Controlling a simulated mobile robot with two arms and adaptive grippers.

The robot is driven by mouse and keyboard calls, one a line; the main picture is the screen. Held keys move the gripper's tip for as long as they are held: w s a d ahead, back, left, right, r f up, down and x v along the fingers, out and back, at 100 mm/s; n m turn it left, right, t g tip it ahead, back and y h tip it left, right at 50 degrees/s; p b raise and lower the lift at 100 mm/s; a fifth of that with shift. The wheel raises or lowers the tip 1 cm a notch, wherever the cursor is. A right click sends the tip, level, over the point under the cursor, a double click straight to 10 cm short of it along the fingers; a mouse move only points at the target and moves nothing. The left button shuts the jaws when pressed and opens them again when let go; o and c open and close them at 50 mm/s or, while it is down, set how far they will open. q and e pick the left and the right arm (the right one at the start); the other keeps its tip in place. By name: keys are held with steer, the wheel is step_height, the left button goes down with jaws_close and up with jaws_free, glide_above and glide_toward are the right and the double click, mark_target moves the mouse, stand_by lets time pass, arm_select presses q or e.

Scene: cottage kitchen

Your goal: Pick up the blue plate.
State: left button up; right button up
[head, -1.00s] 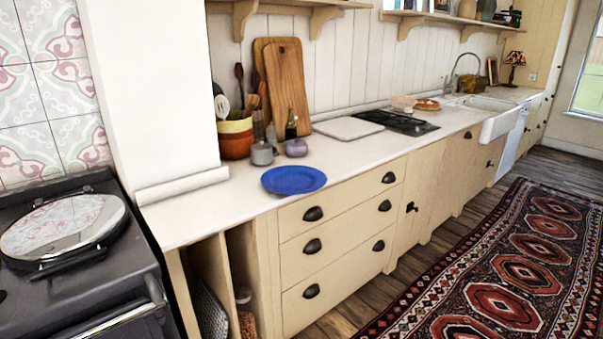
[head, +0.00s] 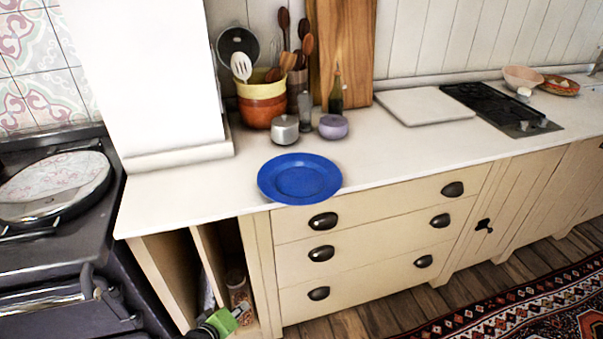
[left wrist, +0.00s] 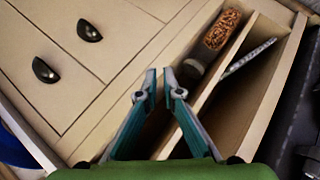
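The blue plate (head: 300,178) lies flat on the white countertop, close to its front edge and above the top drawer. Nothing covers it in the head view. A blue edge of it shows at the left border of the left wrist view (left wrist: 14,148). My left gripper, green and black, only partly shows at the bottom of the head view (head: 218,323), low in front of the open shelf slots and well below the plate. In the left wrist view its fingertips (left wrist: 160,80) are nearly together with nothing between them. My right gripper is in neither view.
Behind the plate stand a grey pot (head: 285,130), a purple pot (head: 333,127) and a utensil crock (head: 262,108). The countertop (head: 410,145) right of the plate is clear. A dark stove (head: 50,260) is at the left. A jar (left wrist: 222,30) stands in a slot.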

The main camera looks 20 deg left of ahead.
arm_select(q)
steer(key=w+r+n+t+p, duration=0.1)
steer(key=w+r+n+t, duration=0.3)
steer(key=r, duration=1.2)
steer(key=t+h+p, duration=0.1)
steer(key=h, duration=0.1)
glide_toward(269, 196)
steer(key=w, duration=0.2)
steer(key=w+f+p, duration=0.1)
steer(key=shift+w+d+n, duration=0.3)
steer(key=shift+w+d, duration=0.1)
steer(key=shift+p+x, duration=0.6)
steer(key=shift+x, duration=2.3)
steer(key=shift+a, duration=0.1)
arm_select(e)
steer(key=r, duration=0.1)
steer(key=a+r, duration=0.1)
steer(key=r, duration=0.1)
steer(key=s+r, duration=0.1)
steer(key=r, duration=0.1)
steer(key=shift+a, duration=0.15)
arm_select(q)
steer(key=shift+r, duration=0.1)
jaws_close()
steer(key=shift+w+r, duration=0.1)
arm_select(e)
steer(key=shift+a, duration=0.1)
arm_select(q)
steer(key=shift+r, duration=0.15)
